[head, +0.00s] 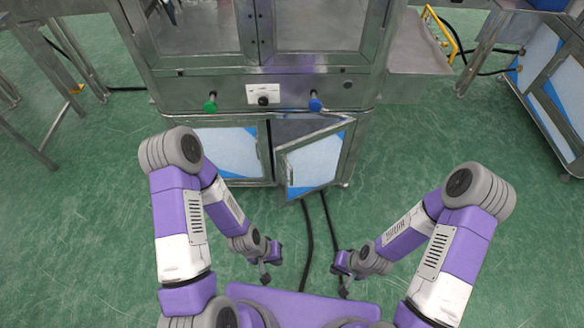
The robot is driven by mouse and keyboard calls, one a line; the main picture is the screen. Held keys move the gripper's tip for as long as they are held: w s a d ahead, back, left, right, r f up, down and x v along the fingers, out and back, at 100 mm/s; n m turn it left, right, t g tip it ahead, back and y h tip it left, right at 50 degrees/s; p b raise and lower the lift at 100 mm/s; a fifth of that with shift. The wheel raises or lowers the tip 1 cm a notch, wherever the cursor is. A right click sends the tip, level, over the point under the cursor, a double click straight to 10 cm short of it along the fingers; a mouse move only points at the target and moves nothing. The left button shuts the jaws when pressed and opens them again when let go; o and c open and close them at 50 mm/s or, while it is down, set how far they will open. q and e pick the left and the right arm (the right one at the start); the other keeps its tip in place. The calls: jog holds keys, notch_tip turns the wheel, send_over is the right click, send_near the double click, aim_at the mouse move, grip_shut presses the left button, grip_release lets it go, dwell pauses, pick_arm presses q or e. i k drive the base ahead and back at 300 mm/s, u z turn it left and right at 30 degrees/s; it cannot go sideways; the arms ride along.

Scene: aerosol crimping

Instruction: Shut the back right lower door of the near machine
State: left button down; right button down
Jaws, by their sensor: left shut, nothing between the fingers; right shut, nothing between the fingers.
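The near machine (210,85) stands straight ahead, a steel cabinet with glazed upper doors. Its lower right door (312,165), a metal frame with a white and blue panel, stands ajar, swung out toward me from hinges at its right side. A dark gap shows at its left and top. The lower left door (228,152) is closed. My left gripper (265,279) and my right gripper (343,291) are both shut and empty, low in front of me, well short of the door and touching nothing.
A green knob (210,103), a black switch (263,101) and a blue knob (315,102) stick out above the doors. Black cables (308,235) run over the green floor from under the machine toward me. Other metal frames stand left and right.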

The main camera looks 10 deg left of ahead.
aim_at(305, 166)
jog(key=z, duration=0.8)
jog(key=i, duration=0.65)
jog(key=u, duration=0.65)
